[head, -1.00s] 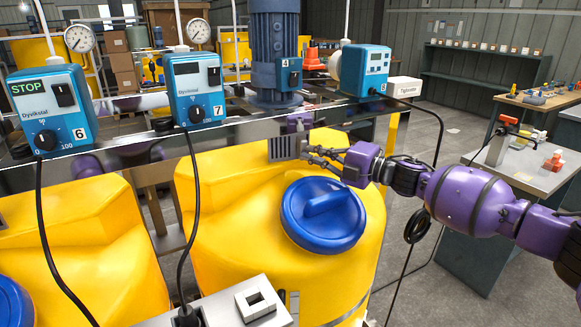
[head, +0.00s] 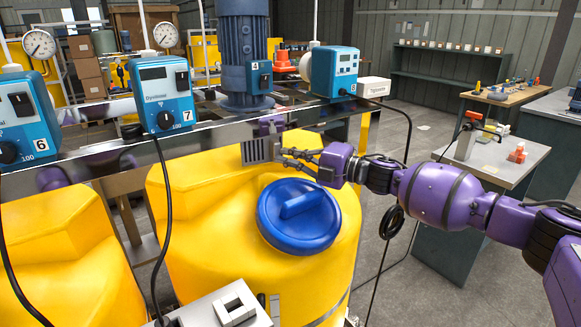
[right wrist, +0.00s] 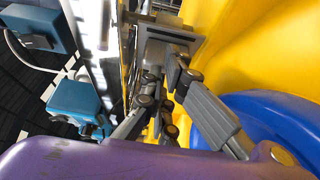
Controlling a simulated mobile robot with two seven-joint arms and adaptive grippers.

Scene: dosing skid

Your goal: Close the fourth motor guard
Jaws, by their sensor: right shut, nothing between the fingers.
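The blue-grey motor (head: 244,50) marked 4 on its blue switch box (head: 259,77) stands upright on the shiny metal rail. A grey slotted plate (head: 256,151), apparently its guard, hangs below the rail in front of the yellow tank. My right gripper (head: 284,157) is shut and empty, just right of this plate, pointing left at it. In the right wrist view the gripper (right wrist: 166,82) is close to a grey block (right wrist: 168,36), likely the same plate. I cannot tell whether they touch. My left gripper is not in view.
The yellow tank (head: 200,225) with a blue lid (head: 299,216) is directly below my right gripper. Blue pump boxes marked 6 (head: 28,110) and 7 (head: 163,93) and another box (head: 335,72) line the rail (head: 210,130). A grey bench (head: 480,160) stands right.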

